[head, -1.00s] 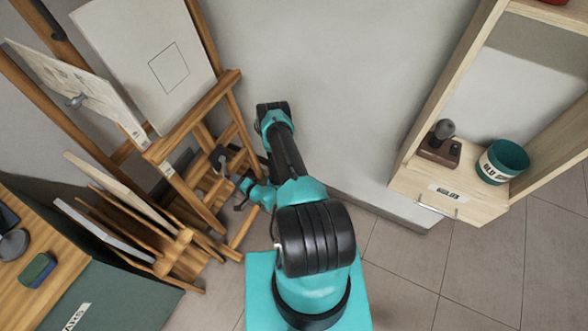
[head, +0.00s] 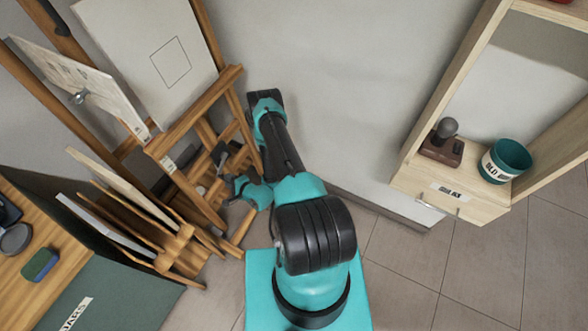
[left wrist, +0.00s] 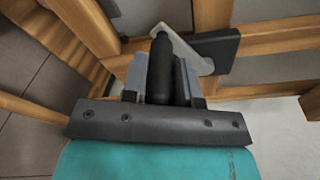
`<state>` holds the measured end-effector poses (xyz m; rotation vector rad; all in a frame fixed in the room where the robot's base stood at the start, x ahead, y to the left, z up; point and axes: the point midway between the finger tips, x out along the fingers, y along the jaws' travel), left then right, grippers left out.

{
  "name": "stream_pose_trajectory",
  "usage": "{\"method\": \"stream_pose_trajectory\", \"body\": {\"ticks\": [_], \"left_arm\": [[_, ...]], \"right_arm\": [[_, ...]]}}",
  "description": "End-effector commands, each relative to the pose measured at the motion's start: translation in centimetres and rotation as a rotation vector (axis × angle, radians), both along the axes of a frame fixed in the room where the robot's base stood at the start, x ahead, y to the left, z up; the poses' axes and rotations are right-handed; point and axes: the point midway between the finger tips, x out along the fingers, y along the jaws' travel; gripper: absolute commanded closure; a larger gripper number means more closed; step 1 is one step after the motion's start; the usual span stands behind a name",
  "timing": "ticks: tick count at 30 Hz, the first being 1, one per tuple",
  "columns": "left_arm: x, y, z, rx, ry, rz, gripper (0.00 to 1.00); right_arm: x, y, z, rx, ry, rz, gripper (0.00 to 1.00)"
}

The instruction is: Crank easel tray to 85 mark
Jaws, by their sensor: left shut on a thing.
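The wooden easel (head: 232,112) stands at the left in the head view. Its tray (head: 195,112) runs across the front under a pale canvas (head: 150,45) with a square drawn on it. A small pale label (head: 168,163) sits below the tray; its marks are too small to read. My left gripper (head: 232,183) is low at the easel's right side. In the left wrist view it is shut on the crank's black handle (left wrist: 160,70), upright between the fingers. A light grey crank arm (left wrist: 186,50) joins the handle to a black hub (left wrist: 214,51). My right gripper is out of view.
Boards stand in a wooden rack (head: 175,245) close in front of the easel. A bench with a green sponge (head: 40,265) is at the left. A wooden shelf unit at the right holds a teal pot (head: 505,162) and a brown block (head: 441,150). The floor between is clear.

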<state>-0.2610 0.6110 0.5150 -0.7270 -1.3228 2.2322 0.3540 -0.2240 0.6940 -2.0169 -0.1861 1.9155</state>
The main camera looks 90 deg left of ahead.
Motion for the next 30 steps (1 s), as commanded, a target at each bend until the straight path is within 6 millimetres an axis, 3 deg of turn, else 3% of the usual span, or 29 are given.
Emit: {"method": "stream_pose_trajectory", "body": {"ticks": [11,12,18,30], "left_arm": [[-0.01,0.17,0.23,0.008,0.002,0.000,1.00],[-0.01,0.16,0.22,0.007,0.001,0.001,0.69],[-0.01,0.12,0.15,0.006,0.001,0.000,0.50],[0.38,-0.22,0.17,0.003,-0.001,0.000,0.47]], "right_arm": [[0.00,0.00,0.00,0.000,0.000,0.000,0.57],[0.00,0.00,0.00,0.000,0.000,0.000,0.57],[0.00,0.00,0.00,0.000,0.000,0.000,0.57],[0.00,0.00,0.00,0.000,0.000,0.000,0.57]]}}
